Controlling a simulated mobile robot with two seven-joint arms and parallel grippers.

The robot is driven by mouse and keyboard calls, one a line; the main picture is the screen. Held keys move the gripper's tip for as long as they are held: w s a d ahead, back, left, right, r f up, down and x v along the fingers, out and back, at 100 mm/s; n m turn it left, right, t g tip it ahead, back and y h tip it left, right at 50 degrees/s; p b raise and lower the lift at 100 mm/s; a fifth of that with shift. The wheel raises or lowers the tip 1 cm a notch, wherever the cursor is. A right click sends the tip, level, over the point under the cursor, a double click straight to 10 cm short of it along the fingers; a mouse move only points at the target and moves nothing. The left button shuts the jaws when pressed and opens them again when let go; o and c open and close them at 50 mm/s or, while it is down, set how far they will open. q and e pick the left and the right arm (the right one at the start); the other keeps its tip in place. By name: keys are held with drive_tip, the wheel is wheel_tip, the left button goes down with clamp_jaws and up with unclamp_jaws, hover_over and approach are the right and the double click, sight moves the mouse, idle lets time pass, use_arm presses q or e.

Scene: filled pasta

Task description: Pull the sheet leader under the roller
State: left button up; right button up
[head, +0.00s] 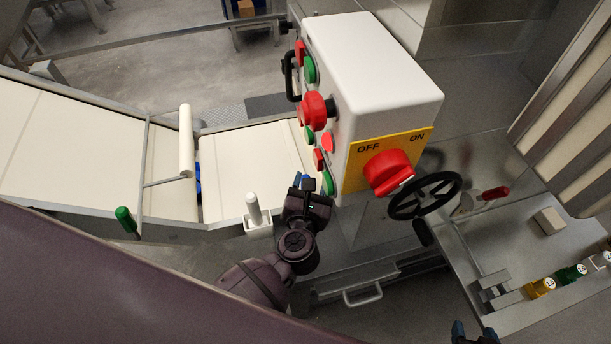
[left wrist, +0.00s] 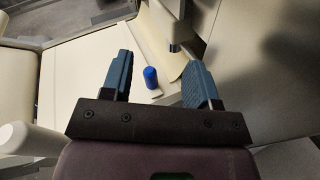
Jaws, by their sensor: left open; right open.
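A white roller (head: 186,140) on a thin metal frame spans the gap between two cream belt sections. A cream sheet surface (head: 60,135) covers the left section; I cannot tell where its leader ends. My left gripper (head: 313,183) is open beside the front panel of the white control box. In the left wrist view, its blue fingers (left wrist: 160,82) stand apart with a small blue cylinder (left wrist: 151,77) showing between and beyond them. A curled cream flap (left wrist: 185,72) lies behind the right finger, partly hidden.
The control box (head: 375,65) carries red and green buttons and a red OFF/ON knob (head: 387,172). A black handwheel (head: 425,196) is at its right. A white post (head: 254,209) stands close left of my left gripper. A green-knobbed lever (head: 126,219) is farther left. Several coloured-capped items (head: 570,273) stand lower right.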

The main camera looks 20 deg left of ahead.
sight(306, 176)
use_arm(q)
wheel_tip(306, 176, down, 6)
drive_tip(key=n+g+y, duration=0.3)
drive_tip(key=n+g, duration=0.1)
drive_tip(key=n, duration=0.1)
drive_tip(key=shift+h, duration=0.3)
drive_tip(key=x, duration=0.5)
drive_tip(key=b+x, duration=0.1)
drive_tip(key=x, duration=0.4)
drive_tip(key=shift+a, duration=0.25)
drive_tip(key=shift+c, duration=0.2)
clamp_jaws()
